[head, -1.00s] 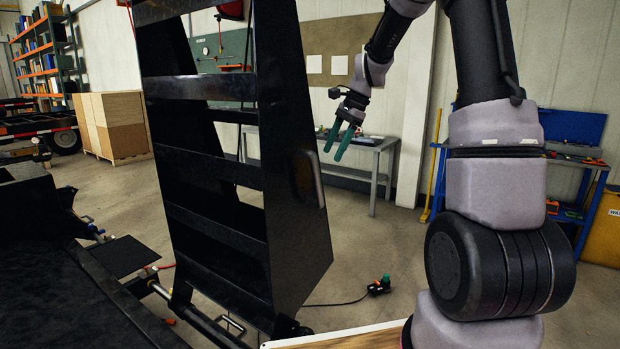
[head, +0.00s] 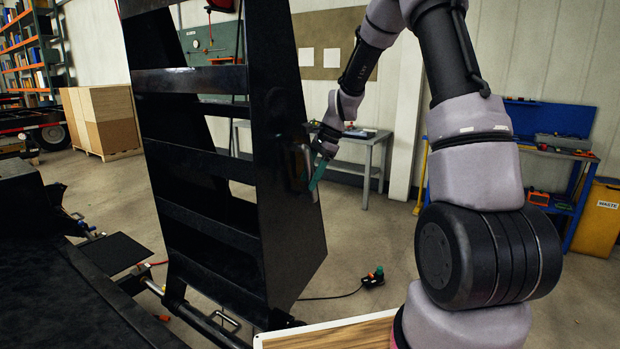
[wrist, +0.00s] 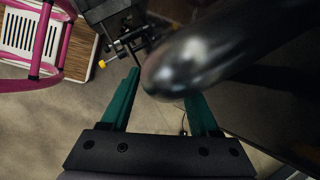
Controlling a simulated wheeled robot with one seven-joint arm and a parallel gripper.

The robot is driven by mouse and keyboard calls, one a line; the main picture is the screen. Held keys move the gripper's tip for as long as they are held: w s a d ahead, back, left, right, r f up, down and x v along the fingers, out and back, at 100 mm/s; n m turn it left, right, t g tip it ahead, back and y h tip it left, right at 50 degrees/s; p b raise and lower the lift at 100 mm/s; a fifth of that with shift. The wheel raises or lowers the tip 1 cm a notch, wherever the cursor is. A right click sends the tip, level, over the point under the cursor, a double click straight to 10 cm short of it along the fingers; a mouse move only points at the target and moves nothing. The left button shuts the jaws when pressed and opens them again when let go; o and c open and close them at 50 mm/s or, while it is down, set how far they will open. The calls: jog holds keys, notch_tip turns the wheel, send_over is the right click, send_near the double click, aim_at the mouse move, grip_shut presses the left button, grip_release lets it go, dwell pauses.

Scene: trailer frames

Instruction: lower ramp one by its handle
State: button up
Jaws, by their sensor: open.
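Ramp one (head: 285,215), a tall black steel ladder-like frame, stands nearly upright at the rear edge of the black trailer deck. Its handle (head: 304,168) is a dark loop on the ramp's right side face. My gripper (head: 316,180) is at the handle, its teal fingers pointing down. In the wrist view, the rounded dark end of the handle (wrist: 185,72) lies between and above the two spread teal fingers of my gripper (wrist: 162,105). I cannot tell whether either finger touches it. The handle partly hides the right finger.
A grey workbench (head: 375,145) stands behind the ramp, and a blue bench (head: 560,160) with tools is at the right. A cable with a small dark green-topped device (head: 374,278) lies on the floor. Wooden crates (head: 100,120) stand at the left.

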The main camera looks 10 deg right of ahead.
grip_shut()
dwell(1.4)
